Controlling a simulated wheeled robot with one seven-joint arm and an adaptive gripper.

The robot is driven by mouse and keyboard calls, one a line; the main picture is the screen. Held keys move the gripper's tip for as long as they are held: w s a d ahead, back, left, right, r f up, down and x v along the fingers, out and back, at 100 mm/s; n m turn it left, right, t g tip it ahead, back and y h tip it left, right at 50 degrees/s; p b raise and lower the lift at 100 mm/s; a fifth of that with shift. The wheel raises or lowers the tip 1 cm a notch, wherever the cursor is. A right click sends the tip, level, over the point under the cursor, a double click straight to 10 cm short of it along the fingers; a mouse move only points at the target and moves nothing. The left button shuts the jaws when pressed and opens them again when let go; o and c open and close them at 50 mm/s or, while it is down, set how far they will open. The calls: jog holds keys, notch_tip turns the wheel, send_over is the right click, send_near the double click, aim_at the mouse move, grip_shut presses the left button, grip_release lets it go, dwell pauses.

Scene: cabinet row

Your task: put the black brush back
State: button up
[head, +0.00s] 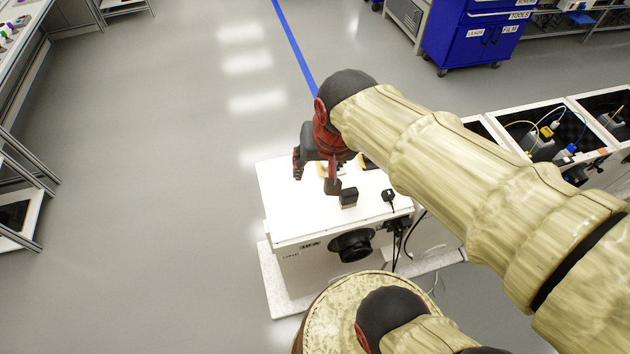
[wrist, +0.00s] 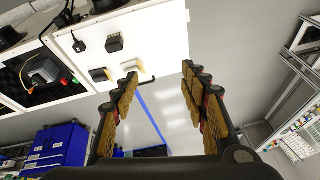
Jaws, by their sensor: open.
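A small black block (head: 348,199), which looks like the black brush, sits on the white top of a cabinet (head: 285,205). It also shows in the wrist view (wrist: 113,44), left of my fingers. My gripper (head: 315,178) is open and empty, over the cabinet top just left of the block.
A small black plug-like item with a cable (head: 388,196) lies right of the block. A blue tool cabinet (head: 470,35) stands farther back. Floor left of the cabinet is clear.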

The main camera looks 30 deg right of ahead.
jog(key=s+a+r+n+t, duration=0.1)
jog(key=s+a+r+n, duration=0.2)
jog(key=s+n, duration=0.2)
jog(key=shift+s+a+r+y, duration=0.2)
jog(key=shift+s+a+y, duration=0.05)
jog(key=shift+a+y, duration=0.1)
jog(key=shift+f, duration=0.1)
